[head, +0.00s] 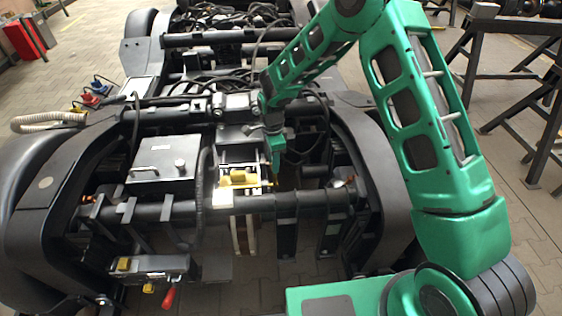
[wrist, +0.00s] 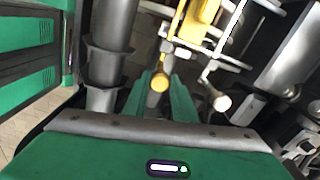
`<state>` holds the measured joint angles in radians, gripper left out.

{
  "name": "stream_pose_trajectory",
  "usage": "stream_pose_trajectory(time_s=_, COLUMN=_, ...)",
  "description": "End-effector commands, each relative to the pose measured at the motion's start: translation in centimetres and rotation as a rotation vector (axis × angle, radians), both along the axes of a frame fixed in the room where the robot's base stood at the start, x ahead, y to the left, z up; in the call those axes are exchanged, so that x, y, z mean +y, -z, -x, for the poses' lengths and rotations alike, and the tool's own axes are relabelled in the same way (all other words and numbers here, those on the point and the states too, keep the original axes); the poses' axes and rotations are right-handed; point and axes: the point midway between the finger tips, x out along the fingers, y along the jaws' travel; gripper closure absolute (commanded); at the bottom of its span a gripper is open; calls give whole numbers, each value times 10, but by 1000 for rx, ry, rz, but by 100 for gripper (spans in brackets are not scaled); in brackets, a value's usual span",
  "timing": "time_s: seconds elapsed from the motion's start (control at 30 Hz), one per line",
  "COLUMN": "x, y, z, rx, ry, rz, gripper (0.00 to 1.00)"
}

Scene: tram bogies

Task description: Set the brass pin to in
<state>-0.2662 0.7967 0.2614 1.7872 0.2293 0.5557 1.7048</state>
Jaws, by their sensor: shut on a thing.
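The brass pin (wrist: 160,82) shows in the wrist view as a round yellow-brass knob, with a thin yellow rod running up from it towards a yellow block (wrist: 201,18). My gripper (wrist: 161,97) has its two green fingers closed around the knob. In the head view my gripper (head: 276,150) points down at the middle of the bogie, just right of the yellow block (head: 238,178). The pin is mostly hidden or too small there. How deep the pin sits cannot be told.
A thick dark cross tube (head: 285,200) runs in front of the block, and shows left of my fingers in the wrist view (wrist: 112,25). A grey box (head: 165,160) stands to the left. A red-handled lever (head: 168,298) is at front left. Dark trestles (head: 515,70) stand at right.

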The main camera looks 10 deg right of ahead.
Motion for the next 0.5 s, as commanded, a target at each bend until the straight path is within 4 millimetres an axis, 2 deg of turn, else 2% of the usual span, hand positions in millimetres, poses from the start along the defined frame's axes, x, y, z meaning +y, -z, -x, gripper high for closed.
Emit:
stream_pose_trajectory(time_s=0.03, x=5, y=-2, z=-3, rx=-9, ry=-3, rz=-7, gripper=100)
stream_pose_trajectory(time_s=0.3, x=8, y=-2, z=-3, rx=-10, ry=-6, rz=-11, gripper=100)
stream_pose_trajectory(time_s=0.33, x=8, y=-2, z=-3, rx=-10, ry=-7, rz=-12, gripper=71)
stream_pose_trajectory(time_s=0.4, x=8, y=-2, z=-2, rx=-9, ry=-7, rz=-12, gripper=57)
stream_pose_trajectory(time_s=0.5, x=6, y=-1, z=-2, rx=-7, ry=-6, rz=-10, gripper=57)
